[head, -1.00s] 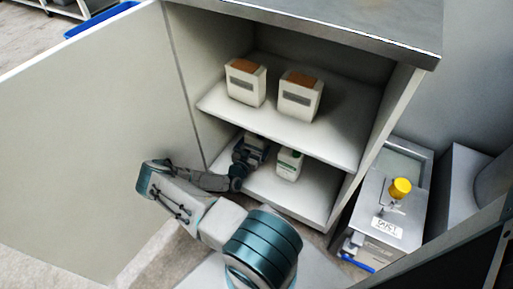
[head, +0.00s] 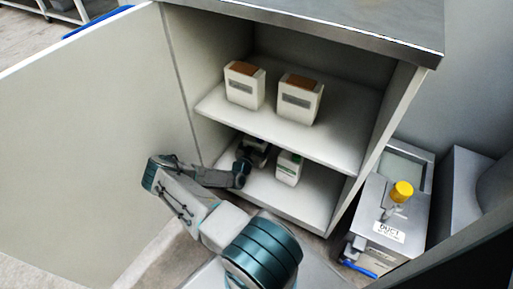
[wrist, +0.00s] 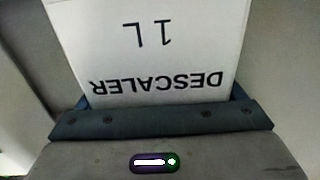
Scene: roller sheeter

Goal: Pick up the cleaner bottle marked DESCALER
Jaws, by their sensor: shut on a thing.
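In the wrist view, the DESCALER bottle (wrist: 160,60) fills the upper middle. Its white face shows "DESCALER" and "1 L" upside down. My gripper (wrist: 160,118) is shut on it, with the dark finger edge close across the bottle's face. In the head view, my gripper (head: 254,152) is inside the cabinet's lower compartment, at its left side. The held bottle is mostly hidden there behind my gripper and the shelf.
The cabinet shelf (head: 270,133) lies just above my gripper and bears two white boxes with brown tops, one on the left (head: 244,86) and one on the right (head: 299,98). The open door (head: 90,140) stands left. A grey machine with a yellow knob (head: 402,191) stands right.

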